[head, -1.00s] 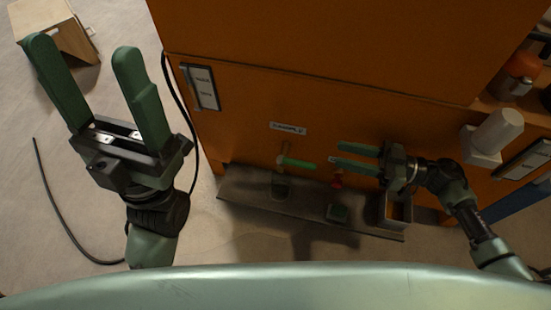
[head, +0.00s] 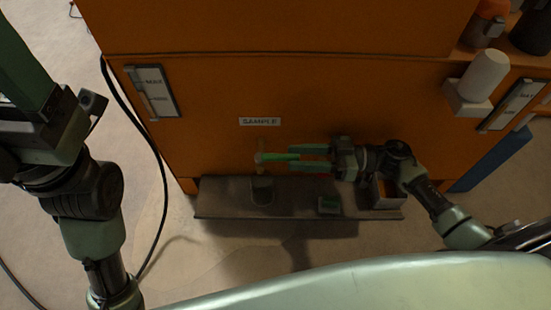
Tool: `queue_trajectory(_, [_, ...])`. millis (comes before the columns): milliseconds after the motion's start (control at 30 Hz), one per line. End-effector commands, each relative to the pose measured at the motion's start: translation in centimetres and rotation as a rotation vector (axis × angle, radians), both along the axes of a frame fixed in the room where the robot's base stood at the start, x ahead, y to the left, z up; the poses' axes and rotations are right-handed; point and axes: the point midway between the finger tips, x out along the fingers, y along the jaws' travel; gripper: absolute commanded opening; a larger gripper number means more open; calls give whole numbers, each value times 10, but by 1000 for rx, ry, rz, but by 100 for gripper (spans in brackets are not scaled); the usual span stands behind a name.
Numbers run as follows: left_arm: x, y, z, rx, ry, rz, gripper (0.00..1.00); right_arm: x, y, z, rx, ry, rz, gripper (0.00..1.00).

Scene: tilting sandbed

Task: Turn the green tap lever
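The green tap lever (head: 278,156) sticks out to the right from a small tap on the front of the orange cabinet, below a "SAMPLE" label. My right gripper (head: 306,158) comes in from the right. It is open, one finger above and one below the level of the lever's free end. I cannot tell whether either finger touches the lever. My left gripper's hand (head: 45,130) is at the left edge. One finger shows, set wide at the hand's outer end; the other is out of frame.
Below the tap is a grey ledge (head: 225,200) with a dark cup (head: 262,190), a small green block (head: 329,205) and a grey box (head: 385,194). A white cylinder (head: 484,74) stands on a white block at the upper right. A black cable (head: 158,180) hangs at left.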

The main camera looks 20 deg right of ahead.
Motion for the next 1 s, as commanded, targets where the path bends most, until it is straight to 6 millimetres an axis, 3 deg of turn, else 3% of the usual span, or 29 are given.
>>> queue_trajectory(300, [-11,-2,6,4,-62,4,76,13,46,-2,3,-2,1,39])
queue_trajectory(700, [-13,-2,10,6,-72,4,76,16,55,0,1,1,0,39])
queue_trajectory(833, [-13,-2,10,6,-71,4,76,16,55,0,1,1,0,3])
queue_trajectory(1000, [-13,-2,10,6,-71,4,76,16,55,0,1,1,0,0])
